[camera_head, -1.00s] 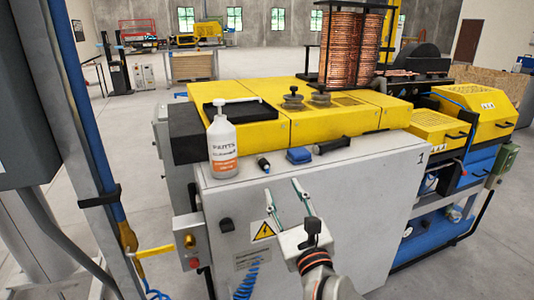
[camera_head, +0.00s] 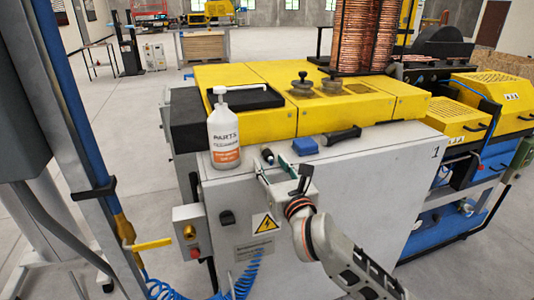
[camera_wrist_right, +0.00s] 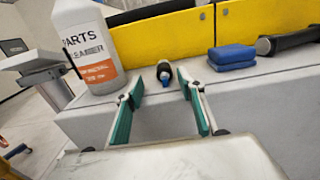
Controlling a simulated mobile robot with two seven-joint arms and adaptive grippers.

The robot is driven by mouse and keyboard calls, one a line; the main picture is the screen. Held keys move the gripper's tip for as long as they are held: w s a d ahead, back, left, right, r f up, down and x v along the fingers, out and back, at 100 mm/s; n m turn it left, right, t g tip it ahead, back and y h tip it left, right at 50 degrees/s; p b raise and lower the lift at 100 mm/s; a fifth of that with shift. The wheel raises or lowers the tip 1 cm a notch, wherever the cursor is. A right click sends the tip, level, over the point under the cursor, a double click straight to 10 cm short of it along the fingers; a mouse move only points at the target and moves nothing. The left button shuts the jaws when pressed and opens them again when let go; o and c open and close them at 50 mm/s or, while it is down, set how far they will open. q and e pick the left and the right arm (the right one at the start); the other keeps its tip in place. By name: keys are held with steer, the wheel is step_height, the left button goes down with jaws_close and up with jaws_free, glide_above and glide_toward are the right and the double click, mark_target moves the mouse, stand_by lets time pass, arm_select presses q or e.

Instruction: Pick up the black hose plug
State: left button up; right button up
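My left gripper is not in view.
A white cleaner bottle (camera_head: 223,135) stands left of the plug. A blue folded cloth (camera_head: 305,146) and a black-handled tool (camera_head: 341,136) lie to the right. The yellow housing (camera_head: 310,109) rises behind. A control box with a red button (camera_head: 190,232) is at the cabinet's left.

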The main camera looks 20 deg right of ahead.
mark_target(270, 159)
steer(key=w, duration=0.5)
steer(key=shift+w+d, duration=0.1)
steer(key=shift+d, duration=0.15)
jaws_close()
